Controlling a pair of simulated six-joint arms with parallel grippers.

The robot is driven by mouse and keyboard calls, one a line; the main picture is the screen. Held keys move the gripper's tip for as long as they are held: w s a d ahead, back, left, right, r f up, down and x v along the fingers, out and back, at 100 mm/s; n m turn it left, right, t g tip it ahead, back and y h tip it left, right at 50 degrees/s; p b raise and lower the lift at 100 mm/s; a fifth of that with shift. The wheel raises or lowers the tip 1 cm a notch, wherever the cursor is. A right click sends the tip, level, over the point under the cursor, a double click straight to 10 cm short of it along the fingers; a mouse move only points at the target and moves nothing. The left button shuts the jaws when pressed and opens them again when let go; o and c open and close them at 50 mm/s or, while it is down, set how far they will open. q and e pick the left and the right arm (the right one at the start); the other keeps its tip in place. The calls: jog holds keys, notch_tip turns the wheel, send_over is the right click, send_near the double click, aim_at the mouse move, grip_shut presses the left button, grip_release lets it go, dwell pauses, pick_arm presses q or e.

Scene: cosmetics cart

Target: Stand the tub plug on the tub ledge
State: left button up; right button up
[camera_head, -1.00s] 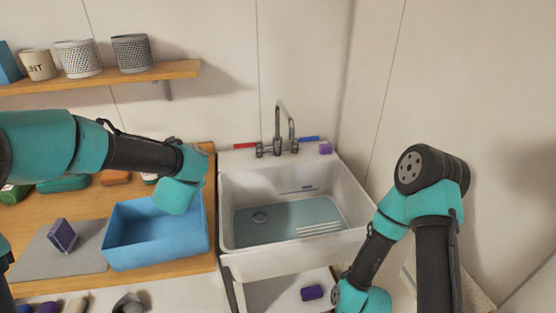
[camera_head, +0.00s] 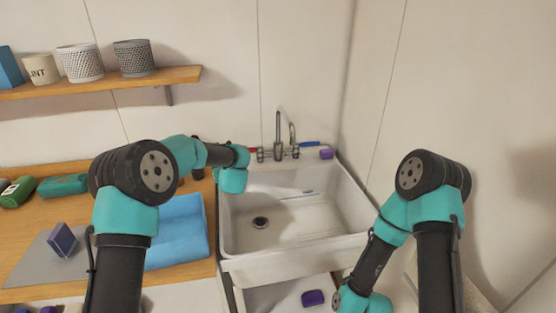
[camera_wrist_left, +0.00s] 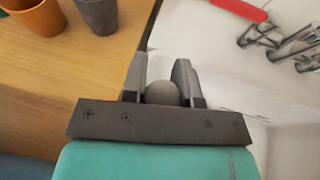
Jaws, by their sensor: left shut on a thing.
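In the left wrist view my left gripper (camera_wrist_left: 161,75) is shut on a grey, rounded thing (camera_wrist_left: 161,93), which looks like the tub plug; the jaws hide part of it. In the head view my left wrist is by the left back corner of the white tub (camera_head: 300,262), and its jaws and the plug are hidden there. The tub ledge (camera_head: 312,158) runs along the back, under the taps. The tub is empty of water and its dark drain (camera_head: 260,223) shows open. My right gripper is out of the picture.
A faucet (camera_head: 278,130) stands on the ledge, with a blue handle (camera_head: 309,144) and a purple block (camera_head: 326,153) to its right. A red handle (camera_wrist_left: 240,8) is near my left jaws. A blue bin (camera_head: 185,232) and wooden counter (camera_head: 25,252) lie left of the tub.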

pick_arm(q)
jog(key=shift+w+f, duration=0.1)
jog(key=shift+w, duration=0.05)
jog(key=w, duration=0.5)
jog(key=w+a+f, duration=0.1)
jog(key=w, duration=0.4)
jog(key=w+a, duration=0.1)
jog(key=w, duration=0.4)
jog(key=shift+w+a+f, duration=0.15)
jog(key=shift+w+f, duration=0.05)
dwell(0.4)
jog(key=shift+w+f, duration=0.1)
jog(key=shift+w, duration=0.05)
jog(key=shift+f, duration=1.7)
jog(key=shift+f, duration=0.1)
jog(key=o, duration=0.9)
